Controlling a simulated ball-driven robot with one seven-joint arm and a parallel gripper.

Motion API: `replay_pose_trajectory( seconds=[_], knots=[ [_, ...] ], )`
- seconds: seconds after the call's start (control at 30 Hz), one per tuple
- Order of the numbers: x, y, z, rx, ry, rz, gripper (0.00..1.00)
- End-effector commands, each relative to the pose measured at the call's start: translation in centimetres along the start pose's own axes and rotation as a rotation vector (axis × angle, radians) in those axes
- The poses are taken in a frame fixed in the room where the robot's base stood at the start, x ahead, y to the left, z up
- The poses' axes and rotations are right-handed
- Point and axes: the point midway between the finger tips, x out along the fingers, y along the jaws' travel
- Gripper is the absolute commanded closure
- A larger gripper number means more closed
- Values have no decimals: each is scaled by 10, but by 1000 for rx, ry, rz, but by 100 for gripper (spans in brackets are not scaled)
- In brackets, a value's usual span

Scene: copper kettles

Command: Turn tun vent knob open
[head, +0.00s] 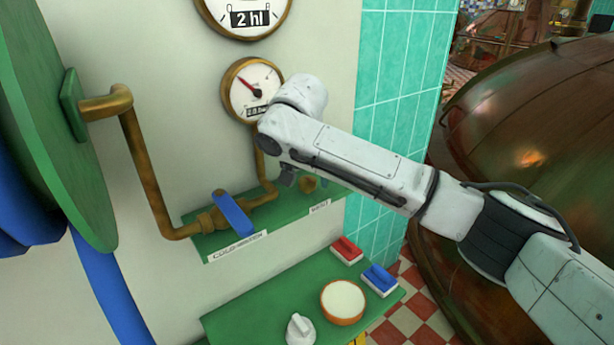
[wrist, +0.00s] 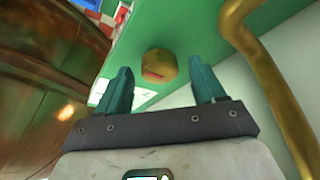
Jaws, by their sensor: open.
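A brass vent knob (wrist: 158,66) with a small red mark on its face shows in the wrist view, mounted on a green panel (wrist: 190,30). My gripper (wrist: 161,78) is open. Its two teal fingers stand apart on either side of the knob in that view, with gaps between them and the knob. I cannot tell how deep the fingers reach around it. In the head view the knob (head: 308,184) is partly visible on the green shelf (head: 285,212), just right of my gripper (head: 287,180), whose fingers are mostly hidden by my arm.
A brass pipe (wrist: 262,70) curves close to the right finger in the wrist view. A blue lever valve (head: 233,213) sits left on the shelf. Two gauges, one here (head: 252,90), hang above.

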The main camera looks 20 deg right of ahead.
Motion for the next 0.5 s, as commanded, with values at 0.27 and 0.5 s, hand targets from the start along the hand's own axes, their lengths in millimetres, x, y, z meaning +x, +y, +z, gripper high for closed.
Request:
replay_pose_trajectory(
  seconds=[0.27,0.5],
  knots=[
    [1,0,0,0,0,0,33],
    [1,0,0,-1,0,0,56]
  ],
)
